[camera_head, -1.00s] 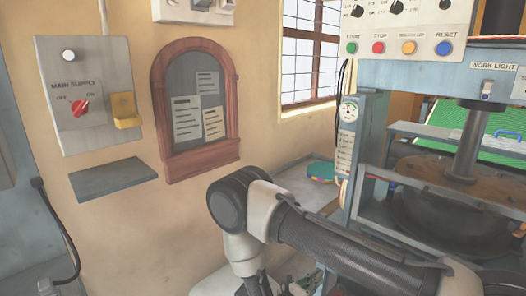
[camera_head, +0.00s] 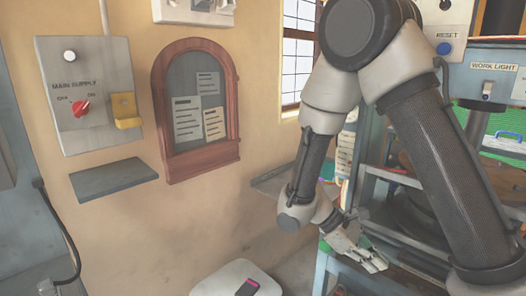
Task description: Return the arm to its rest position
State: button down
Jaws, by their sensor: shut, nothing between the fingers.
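My arm (camera_head: 437,165) is folded with its elbow high in the picture, in front of the press. Its forearm hangs down and to the left. My gripper (camera_head: 376,266) is at the lower right, in front of the press's blue frame. It is shut and holds nothing. Its fingertips point down and to the right. I cannot tell whether it touches the frame.
A main supply box (camera_head: 84,95) with a red knob (camera_head: 81,108) is on the left wall. A small grey shelf (camera_head: 113,180) is below it, beside an arched notice board (camera_head: 197,110). The press (camera_head: 482,70) stands right, partly hidden by my arm.

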jog(key=s+d+r+m+t+y, duration=0.2)
jog(key=s+d+r+m+y, duration=0.1)
jog(key=r, duration=0.4)
jog(key=s+d+r+m+t+y, duration=0.3)
jog(key=r+m, duration=0.1)
jog(key=r, duration=0.4)
jog(key=s+d+r+m+t+y, duration=0.2)
jog(key=d+r+m+t+y, duration=0.1)
jog(key=r, duration=0.4)
jog(key=shift+s+d+r+m, duration=0.15)
jog(key=shift+s+r+m, duration=0.2)
jog(key=shift+m, duration=0.35)
